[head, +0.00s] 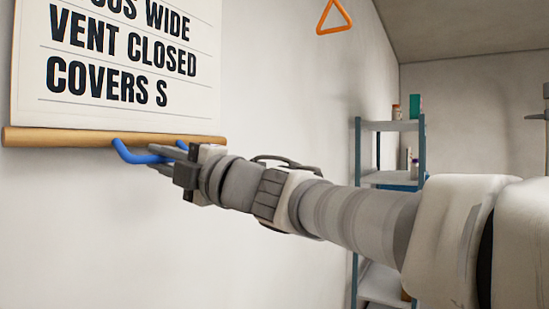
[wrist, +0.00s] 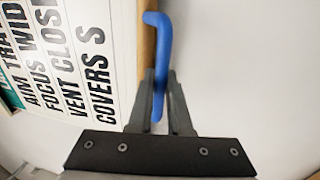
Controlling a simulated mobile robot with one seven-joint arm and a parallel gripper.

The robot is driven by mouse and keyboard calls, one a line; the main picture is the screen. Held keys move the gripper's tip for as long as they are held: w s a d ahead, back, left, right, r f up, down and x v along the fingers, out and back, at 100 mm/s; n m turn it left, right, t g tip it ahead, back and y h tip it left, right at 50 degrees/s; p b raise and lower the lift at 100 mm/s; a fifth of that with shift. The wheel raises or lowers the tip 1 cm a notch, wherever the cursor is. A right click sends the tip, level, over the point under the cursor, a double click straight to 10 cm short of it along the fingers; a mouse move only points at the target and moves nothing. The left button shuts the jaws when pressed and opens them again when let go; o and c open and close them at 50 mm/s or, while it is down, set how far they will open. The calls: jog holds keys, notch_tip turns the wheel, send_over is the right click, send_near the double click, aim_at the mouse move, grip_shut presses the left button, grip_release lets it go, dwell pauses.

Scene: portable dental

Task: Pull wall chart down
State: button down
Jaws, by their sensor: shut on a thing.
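The wall chart (head: 115,112) hangs on the wall, white with black capital lettering. Its lower edge ends in a tan wooden bar (head: 60,137). A blue handle (head: 130,156) is fixed at the bar and stands out below it. My gripper (head: 176,158) has come in from the right and is shut on the blue handle. The wrist view shows the handle (wrist: 160,50) running down between the two grey fingers (wrist: 159,100), with the bar (wrist: 147,45) and the chart (wrist: 60,50) to the left. The top of the chart is out of view in the head view.
An orange triangular handle (head: 333,28) hangs above and to the right. A shelf unit (head: 421,150) with bottles and boxes stands along the wall behind my arm. The wall below the chart is bare and clear.

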jog(key=c, duration=0.8)
grip_release()
jog(key=shift+c, duration=0.2)
jog(key=shift+d, duration=0.1)
jog(key=v, duration=1.7)
jog(key=shift+s+p, duration=0.15)
jog(key=shift+p, duration=0.2)
